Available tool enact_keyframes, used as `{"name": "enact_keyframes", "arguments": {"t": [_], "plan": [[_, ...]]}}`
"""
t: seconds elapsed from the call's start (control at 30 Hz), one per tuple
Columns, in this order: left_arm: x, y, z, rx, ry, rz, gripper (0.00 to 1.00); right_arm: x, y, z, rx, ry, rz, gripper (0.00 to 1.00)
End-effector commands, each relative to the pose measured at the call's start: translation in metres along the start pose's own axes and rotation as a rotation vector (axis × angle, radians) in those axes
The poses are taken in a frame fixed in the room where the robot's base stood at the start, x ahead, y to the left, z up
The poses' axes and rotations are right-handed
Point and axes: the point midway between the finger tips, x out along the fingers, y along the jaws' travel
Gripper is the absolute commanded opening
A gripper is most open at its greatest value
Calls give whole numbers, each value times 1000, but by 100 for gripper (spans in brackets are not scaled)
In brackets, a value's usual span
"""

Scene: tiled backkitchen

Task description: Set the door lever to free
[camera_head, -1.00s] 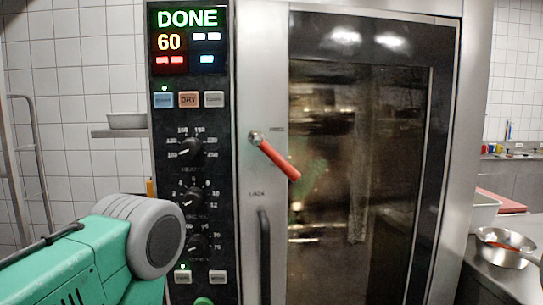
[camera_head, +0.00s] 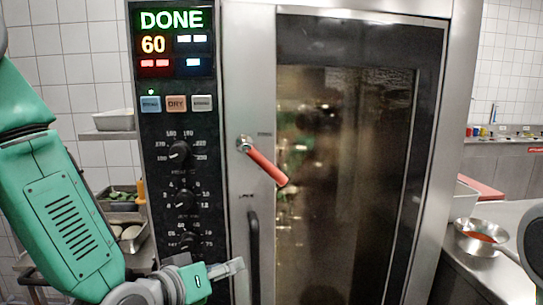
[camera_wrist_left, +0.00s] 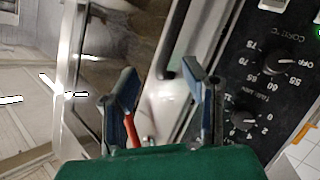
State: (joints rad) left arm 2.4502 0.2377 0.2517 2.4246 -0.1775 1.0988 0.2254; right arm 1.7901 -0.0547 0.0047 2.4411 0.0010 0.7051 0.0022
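The door lever (camera_head: 265,165) has a red grip and a metal pivot on the oven's steel door frame. It slants down and to the right from its pivot, between a small upper label and a lower label that seems to read LOCK. My left gripper (camera_head: 228,268) is low in front of the control panel, below and left of the lever and apart from it. In the left wrist view its two fingers (camera_wrist_left: 160,68) are spread with nothing held. The red grip (camera_wrist_left: 130,130) shows there partly behind one finger. My right gripper is out of view.
The oven's dark glass door (camera_head: 345,180) fills the middle. A vertical black handle (camera_head: 254,255) is below the lever. The control panel (camera_head: 178,120) with knobs and a DONE display is left of it. A steel bowl (camera_head: 478,238) stands on the right counter.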

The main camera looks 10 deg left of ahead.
Motion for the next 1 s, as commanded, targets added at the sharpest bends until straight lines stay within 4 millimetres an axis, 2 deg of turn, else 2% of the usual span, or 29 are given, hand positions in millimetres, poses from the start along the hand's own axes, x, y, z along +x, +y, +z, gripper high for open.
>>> {"name": "enact_keyframes", "arguments": {"t": [0.03,0.1,0.23,0.33,0.47,0.8,1.0], "plan": [[-7,27,-42,-18,82,57,39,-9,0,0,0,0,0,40],[-14,52,-77,-38,162,117,39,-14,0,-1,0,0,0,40],[-25,78,-114,-58,245,186,39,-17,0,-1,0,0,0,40],[-25,84,-123,-64,265,202,39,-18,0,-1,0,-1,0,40],[-11,87,-126,-62,265,202,39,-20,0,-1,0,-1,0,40],[55,101,-144,-61,264,200,39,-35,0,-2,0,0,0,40],[86,107,-153,-62,264,201,39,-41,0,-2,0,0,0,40]]}}
